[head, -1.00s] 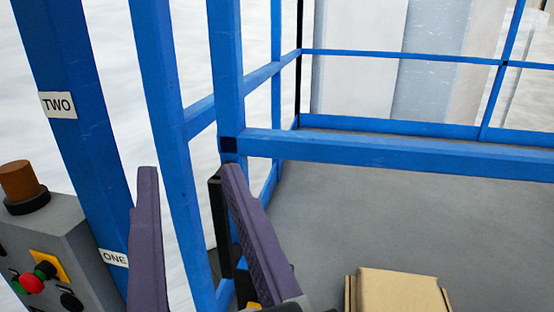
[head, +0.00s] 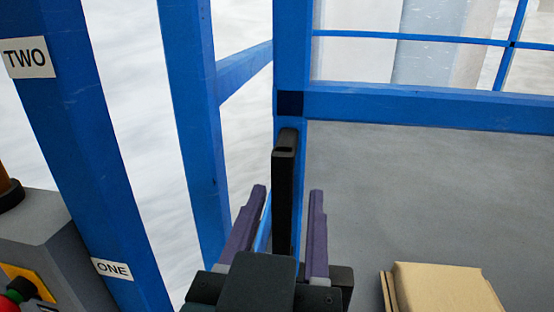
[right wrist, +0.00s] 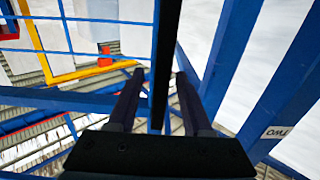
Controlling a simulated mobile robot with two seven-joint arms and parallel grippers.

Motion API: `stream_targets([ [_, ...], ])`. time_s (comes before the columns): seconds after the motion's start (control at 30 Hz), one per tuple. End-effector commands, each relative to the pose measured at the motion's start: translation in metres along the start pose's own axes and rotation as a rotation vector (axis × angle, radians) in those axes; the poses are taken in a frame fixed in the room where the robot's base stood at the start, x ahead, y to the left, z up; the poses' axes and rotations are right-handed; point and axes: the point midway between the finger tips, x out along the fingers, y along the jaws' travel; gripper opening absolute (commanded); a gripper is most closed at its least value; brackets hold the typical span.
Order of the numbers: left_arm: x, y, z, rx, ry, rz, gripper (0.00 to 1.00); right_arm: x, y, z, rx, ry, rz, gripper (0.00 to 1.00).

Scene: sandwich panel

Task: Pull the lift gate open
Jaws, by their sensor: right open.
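The lift gate shows in the head view as a blue frame, with an upright post (head: 292,50) and a horizontal rail (head: 430,108). A black upright handle (head: 284,165) stands at this post, below the rail joint; it also shows as a dark bar in the right wrist view (right wrist: 166,45). My right gripper (head: 288,190) is open, with one purple finger on each side of the handle. The right wrist view also shows the handle between the open fingers (right wrist: 159,74). Whether a finger touches it I cannot tell. My left gripper is not in view.
Blue posts stand at left; the nearest carries the labels TWO (head: 27,57) and ONE (head: 112,268). A grey control box (head: 45,235) with a red button sits at the left edge. A tan box (head: 445,290) lies at lower right.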

Motion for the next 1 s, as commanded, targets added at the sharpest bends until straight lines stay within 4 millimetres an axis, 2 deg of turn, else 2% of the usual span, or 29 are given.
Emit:
stream_targets([
  [0.03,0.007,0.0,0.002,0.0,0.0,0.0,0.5,0.008,0.0,0.003,0.001,0.004,0.0,0.5],
  [0.2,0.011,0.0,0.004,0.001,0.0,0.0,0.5,0.022,-0.001,0.001,0.002,0.002,-0.002,0.5],
  [0.5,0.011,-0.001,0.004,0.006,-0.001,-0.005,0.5,0.024,0.0,-0.001,0.001,0.0,-0.001,0.49],
  [0.93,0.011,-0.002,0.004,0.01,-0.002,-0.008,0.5,0.024,0.0,0.0,0.001,0.0,-0.001,0.01],
  [1.0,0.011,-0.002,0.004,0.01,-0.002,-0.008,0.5,0.024,0.0,0.0,0.001,0.0,-0.001,0.0],
])
